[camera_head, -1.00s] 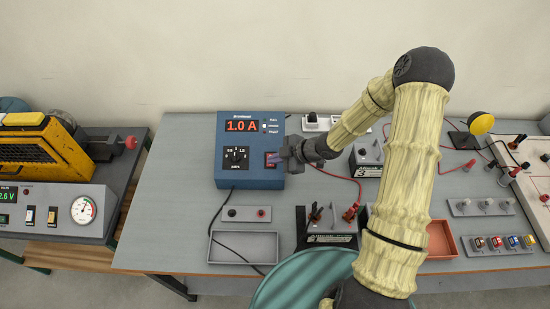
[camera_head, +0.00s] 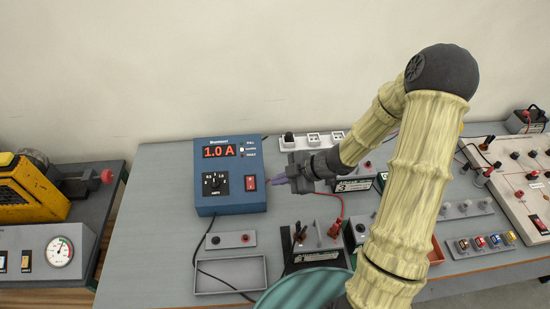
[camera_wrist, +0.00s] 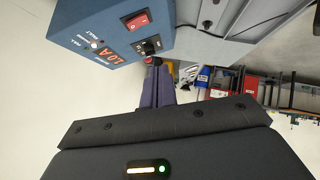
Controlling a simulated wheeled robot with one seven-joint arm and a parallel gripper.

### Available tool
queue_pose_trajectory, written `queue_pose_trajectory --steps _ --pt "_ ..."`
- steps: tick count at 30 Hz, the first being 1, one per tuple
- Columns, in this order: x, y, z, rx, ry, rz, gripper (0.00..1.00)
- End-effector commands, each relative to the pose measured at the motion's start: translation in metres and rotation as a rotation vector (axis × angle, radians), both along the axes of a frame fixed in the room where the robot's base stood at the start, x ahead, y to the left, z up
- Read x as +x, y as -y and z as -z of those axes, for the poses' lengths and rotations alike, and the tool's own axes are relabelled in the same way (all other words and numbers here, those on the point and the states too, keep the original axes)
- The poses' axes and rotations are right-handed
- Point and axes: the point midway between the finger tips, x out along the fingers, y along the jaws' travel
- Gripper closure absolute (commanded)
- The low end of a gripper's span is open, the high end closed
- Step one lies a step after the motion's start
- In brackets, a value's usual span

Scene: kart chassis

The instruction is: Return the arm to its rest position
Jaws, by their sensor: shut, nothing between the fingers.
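My gripper (camera_head: 281,180) is shut and empty. It hangs in the air just right of the blue power supply box (camera_head: 229,172), apart from its red rocker switch (camera_head: 250,183). The box's display reads 1.0 A. My arm reaches in from the lower right and bends at a high dark elbow joint.
A grey tray (camera_head: 230,290) and a small grey terminal block (camera_head: 231,240) lie in front of the box. Batteries (camera_head: 316,245) with red and black leads stand below my arm. A white circuit board (camera_head: 515,180) is at right. A gauge panel (camera_head: 40,252) stands at far left.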

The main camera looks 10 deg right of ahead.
Motion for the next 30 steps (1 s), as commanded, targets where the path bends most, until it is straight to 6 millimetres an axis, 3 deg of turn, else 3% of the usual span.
queue_pose_trajectory --steps 10,19,25,30 --pt "0.004 0.006 -0.001 -0.046 -0.021 0.067 1.0" --pt "0.007 0.049 -0.017 -0.257 -0.153 0.509 1.0" --pt "-0.015 0.077 -0.041 -0.326 -0.266 0.861 1.0" --pt "-0.05 0.088 -0.061 -0.313 -0.389 1.152 1.0"
